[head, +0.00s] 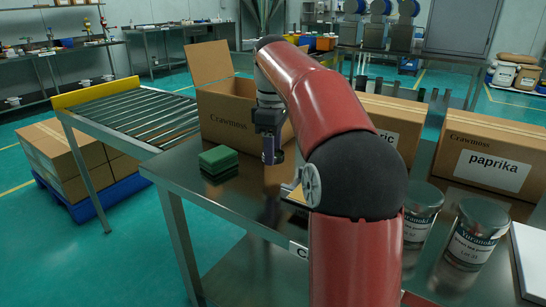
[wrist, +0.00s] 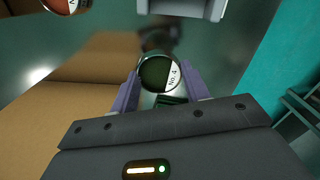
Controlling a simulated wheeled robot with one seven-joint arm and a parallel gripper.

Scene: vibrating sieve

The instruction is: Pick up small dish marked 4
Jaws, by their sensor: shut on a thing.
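In the wrist view, the small dish marked "No. 4" (wrist: 158,74) is round, with dark green contents and a white label. It sits between the two purple fingertips of my gripper (wrist: 157,84), which are shut on it. In the head view, my gripper (head: 271,150) points down over the steel table, to the right of a green block. The dish is too small and too covered by the fingers to make out clearly there. A dark reflection shows in the tabletop below the gripper.
An open cardboard box (head: 232,112) stands just behind my gripper. The green block (head: 218,159) lies to its left. Another small dish with red contents (wrist: 62,4) shows at the wrist view's top left. Cans (head: 470,240) and a paprika box (head: 492,165) stand at the right.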

